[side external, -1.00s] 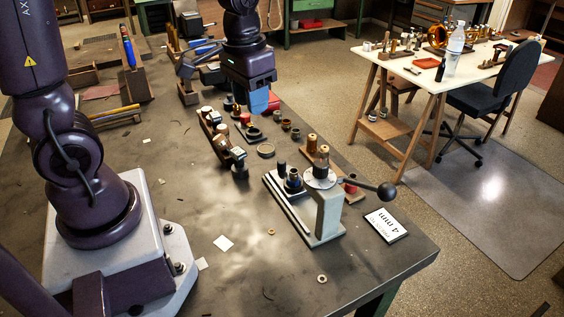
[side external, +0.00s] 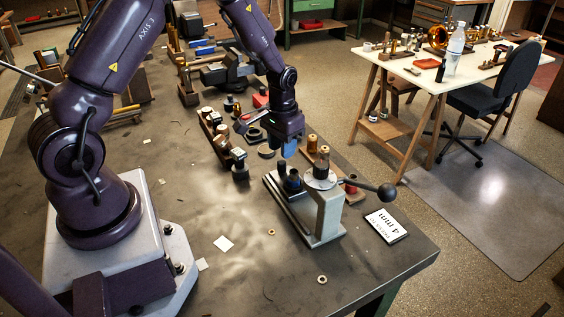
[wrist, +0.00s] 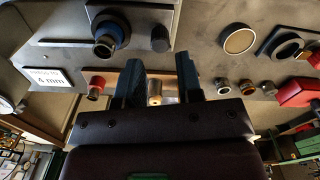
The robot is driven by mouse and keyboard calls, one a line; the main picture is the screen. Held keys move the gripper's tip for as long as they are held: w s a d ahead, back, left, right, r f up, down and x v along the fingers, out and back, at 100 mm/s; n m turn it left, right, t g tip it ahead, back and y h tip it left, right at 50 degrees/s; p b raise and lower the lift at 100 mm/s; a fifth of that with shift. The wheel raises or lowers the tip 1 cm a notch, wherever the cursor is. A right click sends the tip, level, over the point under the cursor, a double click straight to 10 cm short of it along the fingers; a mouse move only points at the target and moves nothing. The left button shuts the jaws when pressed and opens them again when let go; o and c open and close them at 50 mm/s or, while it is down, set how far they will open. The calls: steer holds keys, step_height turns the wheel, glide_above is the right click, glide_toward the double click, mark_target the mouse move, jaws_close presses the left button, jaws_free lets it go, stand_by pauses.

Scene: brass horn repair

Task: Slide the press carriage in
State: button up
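The press (side external: 325,215) stands near the table's right edge, a grey frame with a lever ending in a black ball (side external: 387,192). Its carriage sits on the base rails, left of the frame, bearing a dark blue-ringed cup (side external: 293,181) and an upright black knob (side external: 282,169). The wrist view shows the cup (wrist: 106,42) and knob (wrist: 160,38) beyond my fingertips. My gripper (side external: 288,149) is above and just behind the carriage. Its blue fingers stand apart in the wrist view (wrist: 160,75), with no contact on the knob visible. A small metal cylinder (wrist: 155,92) shows between the fingers, seemingly below them.
A "4 mm" card (side external: 386,225) lies right of the press. A rack of small parts (side external: 222,141) stands to the left, and a shallow round dish (side external: 267,152) lies behind. Washers and a paper scrap (side external: 223,243) lie on the open front table.

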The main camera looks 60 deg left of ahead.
mark_target(283, 162)
step_height(283, 162, down, 5)
steer(key=shift+f, duration=0.15)
steer(key=shift+d, duration=0.1)
jaws_close()
